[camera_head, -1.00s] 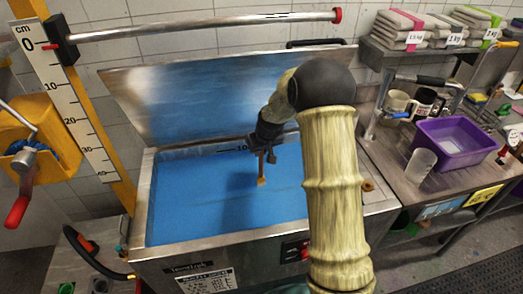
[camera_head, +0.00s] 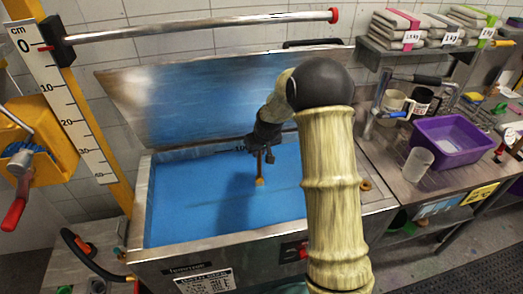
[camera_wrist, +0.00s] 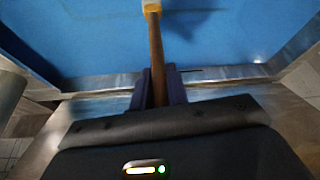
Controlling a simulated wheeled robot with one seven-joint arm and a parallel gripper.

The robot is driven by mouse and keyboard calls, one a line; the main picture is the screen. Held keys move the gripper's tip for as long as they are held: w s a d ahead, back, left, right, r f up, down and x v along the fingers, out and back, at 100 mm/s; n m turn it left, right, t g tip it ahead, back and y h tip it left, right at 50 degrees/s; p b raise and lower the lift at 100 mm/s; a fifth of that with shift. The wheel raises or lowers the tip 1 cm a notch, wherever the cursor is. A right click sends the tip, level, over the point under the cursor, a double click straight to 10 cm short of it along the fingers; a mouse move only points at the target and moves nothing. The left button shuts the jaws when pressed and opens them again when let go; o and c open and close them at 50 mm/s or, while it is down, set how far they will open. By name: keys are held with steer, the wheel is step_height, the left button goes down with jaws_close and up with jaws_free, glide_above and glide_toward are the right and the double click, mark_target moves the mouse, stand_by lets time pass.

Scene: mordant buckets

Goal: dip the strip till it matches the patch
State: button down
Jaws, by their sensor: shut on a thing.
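My gripper (camera_head: 263,156) is over the open vat (camera_head: 148,200) of blue liquid (camera_head: 200,205). It is shut on a narrow brown stick (camera_head: 259,170) with a yellow end, which points down at the liquid. In the wrist view the stick (camera_wrist: 157,55) stands out between the two dark fingers (camera_wrist: 159,88), its yellow end at the top edge. I cannot tell whether that end touches the surface or hangs just above it. I cannot make out a separate strip or a patch for certain.
The vat's raised lid (camera_head: 215,95) stands behind it. A centimetre scale (camera_head: 70,115) on a yellow post and a yellow winch (camera_head: 22,150) are at left. At right a bench holds a purple tub (camera_head: 452,140), a clear cup (camera_head: 418,163) and mugs (camera_head: 394,104).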

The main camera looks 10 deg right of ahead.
steer(key=shift+a+r, duration=0.1)
steer(key=shift+r, duration=0.05)
step_height(320, 180, up, 15)
steer(key=p, duration=1)
steer(key=shift+r+p, duration=0.1)
steer(key=shift+p, duration=0.2)
stand_by(3.1)
